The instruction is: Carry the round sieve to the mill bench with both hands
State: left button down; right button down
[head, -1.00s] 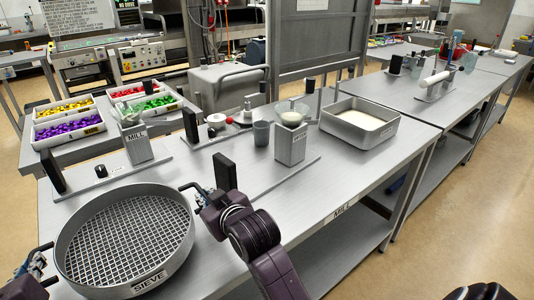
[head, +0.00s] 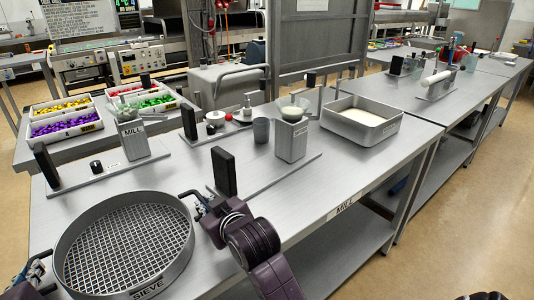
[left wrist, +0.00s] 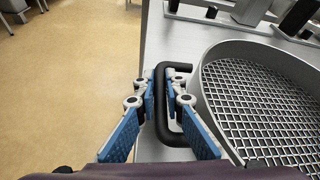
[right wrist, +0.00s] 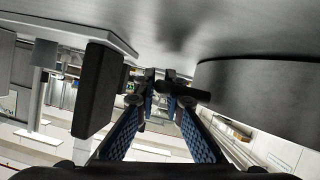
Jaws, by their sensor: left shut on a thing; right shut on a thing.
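The round sieve (head: 178,262), a grey drum with a wire mesh and a SIEVE label, is level over the near left corner of the mill bench (head: 290,215). The frames do not clearly show whether its base touches the top. My left gripper (head: 38,268) is at its left side. In the left wrist view that gripper (left wrist: 160,100) is shut on a black side handle (left wrist: 172,125) of the sieve. My right gripper (head: 200,206) is at the sieve's right side. In the right wrist view it (right wrist: 160,88) is shut on the other black handle (right wrist: 190,93).
A black upright block (head: 223,171) on a flat base stands close to my right gripper. Another black block (head: 46,166) and a MILL-labelled unit (head: 133,138) stand behind the sieve. A pan of white stuff (head: 385,127) is further right. The bench's front right is clear.

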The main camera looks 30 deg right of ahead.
pick_arm(q)
jog(key=c, duration=2)
grip_release()
jog(key=shift+f, duration=0.1)
pick_arm(e)
jog(key=c, duration=2)
grip_release()
jog(key=shift+f, duration=0.1)
pick_arm(q)
jog(key=shift+s, duration=0.1)
jog(key=v, duration=0.7)
jog(key=shift+a, duration=0.1)
pick_arm(e)
jog(key=shift+s, duration=0.1)
pick_arm(q)
jog(key=shift+s, duration=0.15)
pick_arm(e)
jog(key=v, duration=0.7)
jog(key=shift+s, duration=0.2)
